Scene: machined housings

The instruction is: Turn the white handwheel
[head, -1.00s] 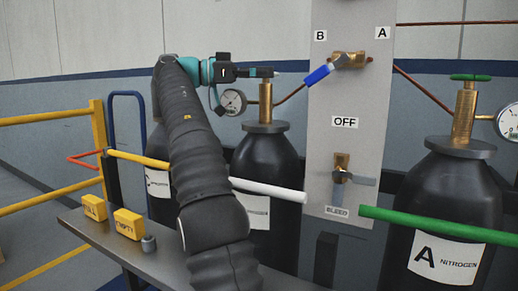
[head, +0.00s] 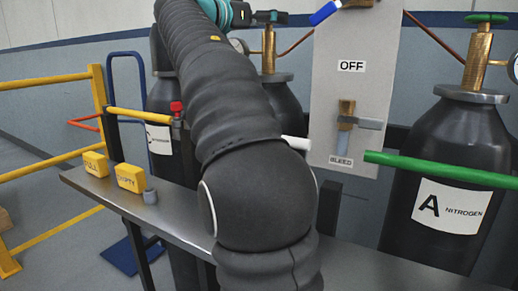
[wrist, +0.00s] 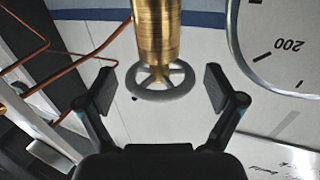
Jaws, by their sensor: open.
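The handwheel (wrist: 162,96) shows in the wrist view as a pale grey spoked ring at the end of a brass valve body (wrist: 156,30). My gripper (wrist: 160,82) is open, with one finger on each side of the wheel and a visible gap at both sides. In the head view my gripper (head: 268,17) is near the top edge, at the top of the middle cylinder's brass valve (head: 268,48). The wheel cannot be made out there.
A pressure gauge (wrist: 285,45) is close to the right finger in the wrist view. Copper pipes (wrist: 60,48) run at left. In the head view, a panel (head: 350,100) and a green-topped cylinder (head: 440,180) stand right; a bench (head: 105,202) is below.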

